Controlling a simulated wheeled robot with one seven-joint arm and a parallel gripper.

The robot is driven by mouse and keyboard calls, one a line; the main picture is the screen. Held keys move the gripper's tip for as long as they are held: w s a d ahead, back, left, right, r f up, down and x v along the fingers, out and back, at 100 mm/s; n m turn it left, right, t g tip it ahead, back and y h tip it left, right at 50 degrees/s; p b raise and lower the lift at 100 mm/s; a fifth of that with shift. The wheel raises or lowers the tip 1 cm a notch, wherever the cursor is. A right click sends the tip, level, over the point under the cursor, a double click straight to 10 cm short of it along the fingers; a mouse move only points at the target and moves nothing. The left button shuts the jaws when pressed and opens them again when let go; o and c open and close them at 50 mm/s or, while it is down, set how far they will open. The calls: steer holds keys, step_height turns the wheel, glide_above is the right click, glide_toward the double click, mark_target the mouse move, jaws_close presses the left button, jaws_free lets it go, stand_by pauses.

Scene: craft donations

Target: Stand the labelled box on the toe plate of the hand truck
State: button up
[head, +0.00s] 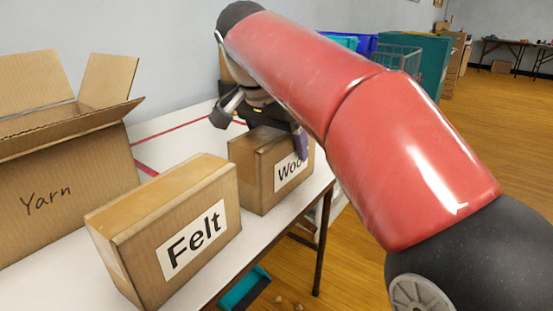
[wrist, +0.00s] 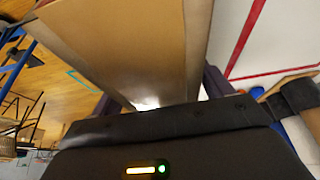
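Cardboard boxes with printed labels stand on the white table. One reads "Felt" (head: 165,238); behind it, the other reads "Woo", with the rest of its label covered (head: 262,163). My gripper (head: 272,128) is at the top of the "Woo" box, with a purple finger beside its labelled face. In the wrist view a cardboard box (wrist: 140,45) lies between my two purple fingers (wrist: 160,94), one along each side. I cannot tell whether they press on it. The box appears to rest on the table. I cannot clearly make out the hand truck in either view.
A larger open box marked "Yarn" (head: 60,195) stands at the left of the white table (head: 222,265), by the wall. A teal object (head: 243,289) lies on the floor below. Teal and blue bins (head: 425,62) stand further back. Wooden floor is open to the right.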

steer(key=c, duration=1)
steer(key=shift+c, duration=0.6)
steer(key=shift+r, duration=0.15)
